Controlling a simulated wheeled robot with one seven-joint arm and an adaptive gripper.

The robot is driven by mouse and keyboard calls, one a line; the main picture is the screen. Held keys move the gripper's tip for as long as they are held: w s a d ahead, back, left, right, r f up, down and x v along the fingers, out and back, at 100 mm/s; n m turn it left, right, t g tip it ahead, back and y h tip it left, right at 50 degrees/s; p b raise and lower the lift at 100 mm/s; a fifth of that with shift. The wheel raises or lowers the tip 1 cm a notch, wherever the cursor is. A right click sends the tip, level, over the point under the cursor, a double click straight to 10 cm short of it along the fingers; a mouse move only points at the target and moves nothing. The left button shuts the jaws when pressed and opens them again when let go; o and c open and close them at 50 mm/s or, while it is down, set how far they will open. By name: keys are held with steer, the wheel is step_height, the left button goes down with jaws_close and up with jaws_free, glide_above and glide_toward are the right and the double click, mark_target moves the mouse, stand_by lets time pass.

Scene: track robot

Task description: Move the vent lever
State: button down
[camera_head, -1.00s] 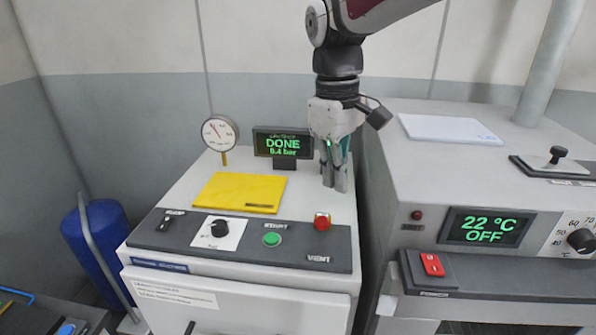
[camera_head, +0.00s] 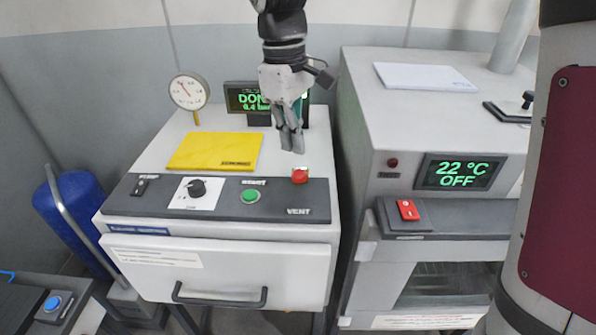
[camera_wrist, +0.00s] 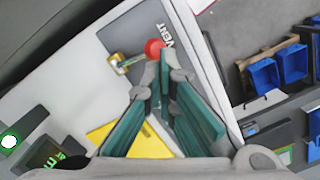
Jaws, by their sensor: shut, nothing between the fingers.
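The vent lever is a short brass stem with a red knob (camera_head: 299,175) at the right end of the dark control panel, above the VENT label. In the wrist view its red knob (camera_wrist: 154,48) and brass stem (camera_wrist: 124,62) lie just beyond my fingertips. My gripper (camera_head: 293,148) is shut and empty, pointing down over the back right of the white machine's top (camera_head: 310,195), slightly behind the knob. The wrist view shows my fingertips (camera_wrist: 165,72) close to the knob; whether they touch it I cannot tell.
A green button (camera_head: 250,196) and a black dial (camera_head: 197,188) sit on the same panel. A taller oven (camera_head: 385,140) rises at the right across a narrow gap.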

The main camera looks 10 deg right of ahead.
mark_target(295, 171)
steer(key=shift+s+d+f+b, duration=0.15)
steer(key=shift+f+b, duration=0.55)
steer(key=shift+f, duration=1.4)
steer(key=shift+f+b, duration=0.45)
steer(key=shift+f, duration=1.7)
steer(key=shift+w+a+r, duration=0.25)
steer(key=shift+w+a, duration=0.3)
steer(key=shift+a, duration=0.05)
steer(key=shift+w+a+r, duration=0.25)
steer(key=shift+w+a, duration=0.25)
steer(key=shift+a, duration=0.05)
